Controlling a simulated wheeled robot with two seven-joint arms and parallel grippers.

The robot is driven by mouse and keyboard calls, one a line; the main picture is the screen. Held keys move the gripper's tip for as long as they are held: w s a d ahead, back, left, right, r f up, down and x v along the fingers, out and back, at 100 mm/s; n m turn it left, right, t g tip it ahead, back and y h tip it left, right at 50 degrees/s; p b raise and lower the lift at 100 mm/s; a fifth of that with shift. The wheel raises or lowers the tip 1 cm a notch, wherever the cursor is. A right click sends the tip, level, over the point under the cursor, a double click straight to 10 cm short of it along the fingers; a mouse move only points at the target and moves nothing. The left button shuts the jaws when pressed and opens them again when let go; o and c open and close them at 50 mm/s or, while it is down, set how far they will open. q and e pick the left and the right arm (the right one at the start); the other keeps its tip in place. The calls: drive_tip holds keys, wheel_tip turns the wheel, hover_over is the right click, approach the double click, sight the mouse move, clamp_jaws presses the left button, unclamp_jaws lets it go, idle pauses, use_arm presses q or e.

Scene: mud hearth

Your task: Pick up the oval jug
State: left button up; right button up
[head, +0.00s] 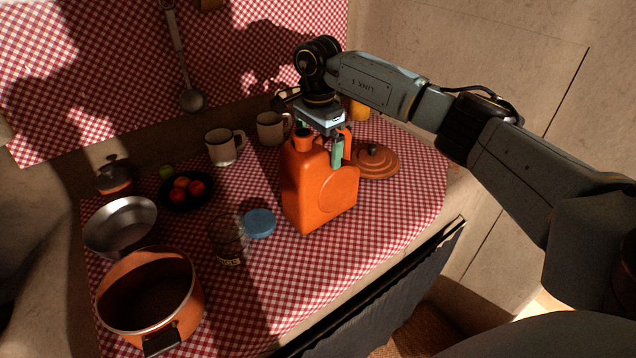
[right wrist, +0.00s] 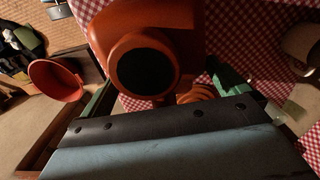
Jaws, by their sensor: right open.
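The oval jug (head: 318,190) is orange, with a round panel on its side and a short neck. It stands upright on the red checked cloth near the counter's front edge. My right gripper (head: 322,146) is over the jug's top, pointing down, with one green finger in front of the upper body near the handle. In the right wrist view, the jug's dark round mouth (right wrist: 145,65) shows large, and the open fingers (right wrist: 165,92) are spread to either side of the neck area. Contact cannot be told. The handle is partly hidden. My left gripper is out of view.
An orange pot (head: 185,300), a steel pan (head: 121,226), a glass jar (head: 228,243) and a blue lid (head: 260,223) lie left of the jug. Two mugs (head: 223,147) stand behind. An orange lid (head: 376,162) lies to its right. Bare cloth is in front.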

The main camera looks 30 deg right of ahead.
drive_tip(key=shift+f, duration=0.3)
drive_tip(key=c, duration=1.8)
drive_tip(key=shift+o, duration=0.2)
drive_tip(key=shift+r, duration=0.15)
